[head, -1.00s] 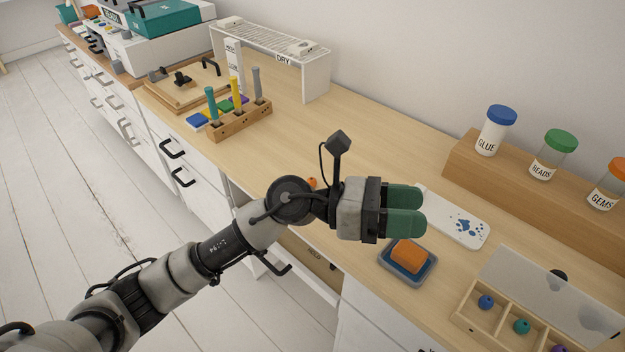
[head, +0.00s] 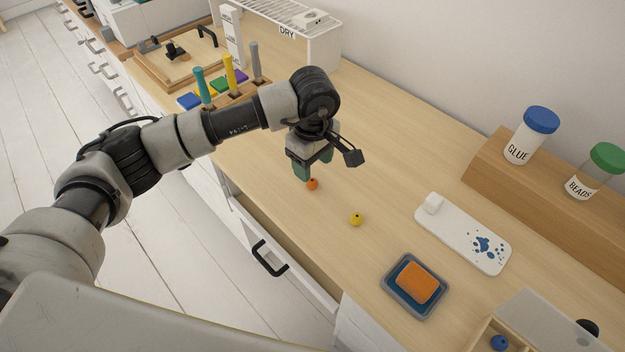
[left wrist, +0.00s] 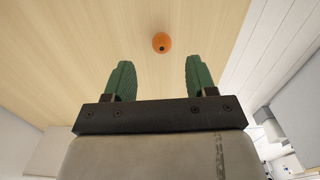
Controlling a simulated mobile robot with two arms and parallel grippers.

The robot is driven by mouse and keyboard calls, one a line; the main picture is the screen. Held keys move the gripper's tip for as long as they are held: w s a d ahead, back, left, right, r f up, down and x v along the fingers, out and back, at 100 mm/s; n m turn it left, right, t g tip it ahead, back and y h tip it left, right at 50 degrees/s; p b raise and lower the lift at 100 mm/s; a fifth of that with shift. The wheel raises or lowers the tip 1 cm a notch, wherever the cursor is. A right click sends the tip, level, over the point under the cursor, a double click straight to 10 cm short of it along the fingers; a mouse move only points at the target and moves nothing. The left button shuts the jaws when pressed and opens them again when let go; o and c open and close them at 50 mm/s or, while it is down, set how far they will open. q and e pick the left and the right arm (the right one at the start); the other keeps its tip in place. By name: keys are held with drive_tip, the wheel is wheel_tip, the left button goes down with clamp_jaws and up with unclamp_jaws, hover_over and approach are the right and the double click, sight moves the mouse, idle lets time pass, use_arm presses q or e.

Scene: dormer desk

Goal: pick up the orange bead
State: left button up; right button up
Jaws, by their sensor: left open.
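The orange bead (head: 312,184) lies on the wooden desk, near its front edge. In the left wrist view the bead (left wrist: 162,42) shows a dark hole and sits beyond the fingertips, roughly midway between them. My left gripper (head: 313,170) points down just above and behind the bead in the head view. Its two green fingers are apart with nothing between them, as the left wrist view (left wrist: 158,75) also shows. I cannot tell the exact height of the fingertips over the desk. My right gripper is not in view.
A yellow bead (head: 356,219) lies to the right of the orange one. A sponge tray (head: 388,287), a white palette (head: 462,225) and a divided bead box (head: 478,343) are further right. A wooden tool block (head: 236,99) stands at left. Desk around the orange bead is mostly clear.

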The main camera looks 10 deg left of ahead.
sight(313, 181)
use_arm(q)
drive_tip(key=f, duration=0.6)
drive_tip(key=shift+s+d, duration=0.1)
drive_tip(key=shift+s, duration=0.1)
drive_tip(key=shift+r, duration=0.1)
drive_tip(key=c, duration=1)
drive_tip(key=shift+r, duration=0.1)
